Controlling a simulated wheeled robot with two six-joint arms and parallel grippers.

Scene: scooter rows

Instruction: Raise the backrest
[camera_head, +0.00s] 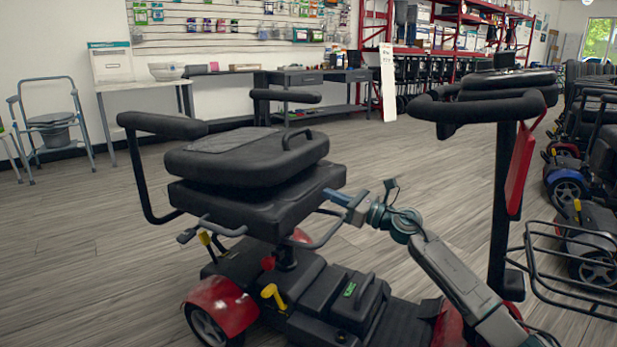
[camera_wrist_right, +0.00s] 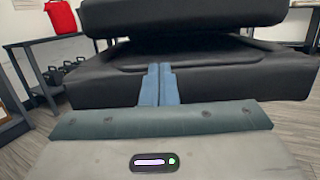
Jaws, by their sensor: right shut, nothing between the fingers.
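The scooter's black backrest (camera_head: 246,155) is folded down over the black seat (camera_head: 262,204), with a narrow dark gap between them at the front. A grab loop stands on the backrest's upper side. My right gripper (camera_head: 332,194) is at the seat's right side edge, close to that gap. In the right wrist view its blue fingers (camera_wrist_right: 158,85) are together and empty, pointing at the seat (camera_wrist_right: 60,88) just under the backrest (camera_wrist_right: 180,15). I cannot tell whether the fingertips touch the seat. My left gripper is not in view.
Armrests (camera_head: 162,125) stick out on both sides of the seat. The scooter's tiller (camera_head: 500,180) with handlebar and red tag stands at the right, near my right arm. More scooters (camera_head: 580,225) line the right edge.

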